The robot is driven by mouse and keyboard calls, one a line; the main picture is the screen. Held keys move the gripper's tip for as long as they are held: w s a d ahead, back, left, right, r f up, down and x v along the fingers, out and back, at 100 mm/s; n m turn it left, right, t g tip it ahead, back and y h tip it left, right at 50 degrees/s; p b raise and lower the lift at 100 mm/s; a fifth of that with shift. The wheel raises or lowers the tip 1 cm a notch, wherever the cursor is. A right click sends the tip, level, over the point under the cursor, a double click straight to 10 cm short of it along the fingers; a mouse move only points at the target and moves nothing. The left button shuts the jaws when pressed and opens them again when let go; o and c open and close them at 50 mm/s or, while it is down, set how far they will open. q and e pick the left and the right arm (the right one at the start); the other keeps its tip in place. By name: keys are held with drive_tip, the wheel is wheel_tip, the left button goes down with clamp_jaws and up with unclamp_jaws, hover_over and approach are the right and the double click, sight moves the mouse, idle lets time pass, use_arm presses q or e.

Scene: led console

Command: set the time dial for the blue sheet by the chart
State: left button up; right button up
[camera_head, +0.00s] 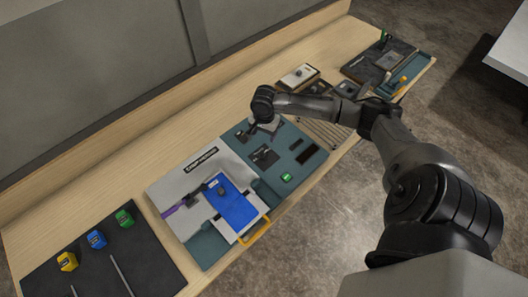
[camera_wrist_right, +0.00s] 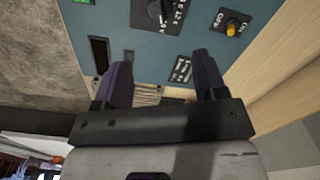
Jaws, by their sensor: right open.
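The blue sheet (camera_head: 232,205) lies on the pale left part of the console (camera_head: 180,180), with a small dark piece on it. The teal panel (camera_head: 308,165) carries a dark dial plate (camera_head: 264,156). A dark knob (camera_wrist_right: 160,10) with white markings shows at the top of the right wrist view; I cannot read its setting or confirm that it is the time dial. My right gripper (camera_wrist_right: 161,72) is open and empty over the teal panel, with a small marked plate (camera_wrist_right: 181,69) between its fingers in the picture. I cannot identify the chart. My left gripper is out of view.
A yellow-topped switch (camera_wrist_right: 232,29) sits near the panel's edge. A green button (camera_head: 286,177) and a yellow handle (camera_head: 256,231) are at the console's front. A black mat (camera_head: 85,250) holds yellow, blue and green blocks. A dark tray (camera_head: 365,70) stands at the far right.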

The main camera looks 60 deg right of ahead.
sight(264, 153)
wheel_tip(264, 153, down, 12)
drive_tip(key=shift+f, duration=0.6)
drive_tip(key=shift+c, duration=0.3)
